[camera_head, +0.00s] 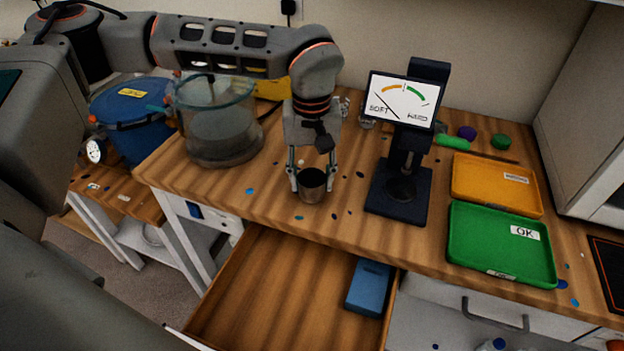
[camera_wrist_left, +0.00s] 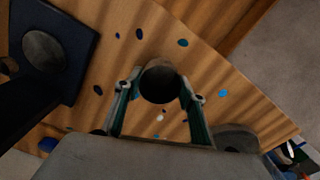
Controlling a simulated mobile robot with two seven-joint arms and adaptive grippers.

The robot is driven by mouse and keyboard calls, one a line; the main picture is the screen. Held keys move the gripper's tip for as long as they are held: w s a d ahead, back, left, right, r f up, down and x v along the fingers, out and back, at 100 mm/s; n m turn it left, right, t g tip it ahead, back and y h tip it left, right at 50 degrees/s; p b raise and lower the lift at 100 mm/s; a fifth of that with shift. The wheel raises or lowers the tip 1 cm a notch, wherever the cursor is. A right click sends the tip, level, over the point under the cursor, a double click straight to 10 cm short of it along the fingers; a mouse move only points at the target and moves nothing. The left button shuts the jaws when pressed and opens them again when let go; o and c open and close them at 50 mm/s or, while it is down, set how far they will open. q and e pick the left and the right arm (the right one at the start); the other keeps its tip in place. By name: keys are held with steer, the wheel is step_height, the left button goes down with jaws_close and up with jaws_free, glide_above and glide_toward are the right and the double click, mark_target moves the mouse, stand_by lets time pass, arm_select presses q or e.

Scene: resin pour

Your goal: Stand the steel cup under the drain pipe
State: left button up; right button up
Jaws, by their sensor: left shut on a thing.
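The steel cup (camera_head: 312,187) is small, dark and upright near the front edge of the wooden bench. My left gripper (camera_head: 312,178) points down and is shut on it, one finger on each side. In the left wrist view the cup (camera_wrist_left: 160,82) shows its dark round mouth between the fingertips (camera_wrist_left: 160,95). I cannot tell whether its base touches the bench. I cannot make out a drain pipe for certain in either view. My right gripper is not in view.
A clear round vessel (camera_head: 222,135) stands left of the cup, a blue pot (camera_head: 135,110) beyond it. A dark gauge stand (camera_head: 398,205) is to the right, then a yellow tray (camera_head: 490,187) and a green tray (camera_head: 495,250). An open drawer (camera_head: 265,300) juts out below.

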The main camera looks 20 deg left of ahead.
arm_select(q)
steer(key=shift+f, duration=0.35)
steer(key=shift+f, duration=0.15)
steer(key=o, duration=1.1)
